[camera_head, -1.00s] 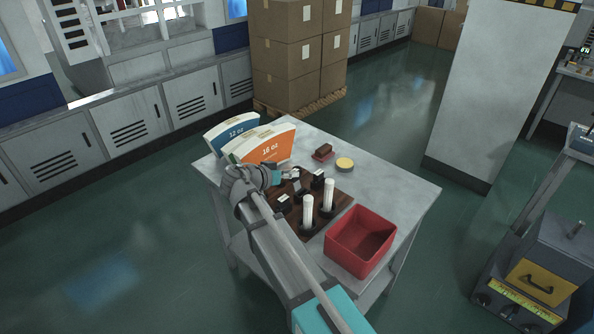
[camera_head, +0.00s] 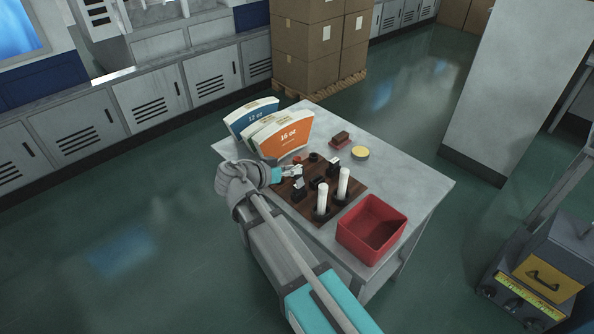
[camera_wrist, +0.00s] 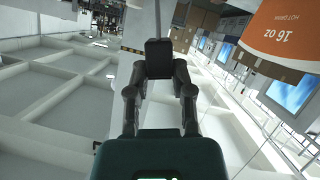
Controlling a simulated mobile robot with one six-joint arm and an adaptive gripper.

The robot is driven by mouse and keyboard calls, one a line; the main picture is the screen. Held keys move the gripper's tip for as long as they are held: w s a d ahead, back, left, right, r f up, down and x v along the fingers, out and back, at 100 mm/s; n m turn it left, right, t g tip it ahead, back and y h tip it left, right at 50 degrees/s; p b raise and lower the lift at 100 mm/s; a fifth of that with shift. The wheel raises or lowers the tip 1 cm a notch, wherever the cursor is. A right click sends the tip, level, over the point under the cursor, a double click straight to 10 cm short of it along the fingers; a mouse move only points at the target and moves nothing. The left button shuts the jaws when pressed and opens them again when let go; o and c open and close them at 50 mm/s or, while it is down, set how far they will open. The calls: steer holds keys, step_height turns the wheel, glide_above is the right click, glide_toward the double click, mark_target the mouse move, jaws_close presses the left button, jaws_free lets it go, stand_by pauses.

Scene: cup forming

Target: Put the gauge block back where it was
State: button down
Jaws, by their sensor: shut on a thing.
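My gripper (camera_head: 292,171) is above the rear left part of a dark wooden board (camera_head: 298,208) on the table, close in front of the orange 16 oz cup blank. In the wrist view, my gripper (camera_wrist: 158,75) is shut on a dark block, which looks like the gauge block (camera_wrist: 158,50). In the head view the held block is too small to make out clearly. The board bears two white posts (camera_head: 343,184) and several black fittings (camera_head: 299,187). Which spot on the board belongs to the gauge block cannot be told.
Orange (camera_head: 290,134) and blue (camera_head: 250,115) cup blanks stand at the table's back left. A brown block on a red base (camera_head: 340,139) and a yellow round tin (camera_head: 360,153) are behind the board. A red bin (camera_head: 372,229) stands at the front right. The table's right side is clear.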

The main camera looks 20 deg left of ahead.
stand_by(0.3)
steer(key=shift+w, duration=0.1)
steer(key=shift+w+f, duration=0.15)
steer(key=shift+w, duration=0.05)
steer(key=w+d+f+m+y+b, duration=0.1)
steer(key=w+f+b, duration=0.3)
steer(key=w, duration=0.8)
steer(key=shift+w+d+f+m+t, duration=0.3)
steer(key=shift+w+d+m, duration=0.1)
steer(key=shift+m, duration=0.3)
steer(key=shift+b, duration=0.35)
step_height(320, 180, down, 7)
steer(key=b, duration=0.6)
steer(key=shift+r, duration=0.2)
steer(key=shift+f+b, duration=0.6)
steer(key=shift+b, duration=0.25)
steer(key=shift+c, duration=2.1)
jaws_free()
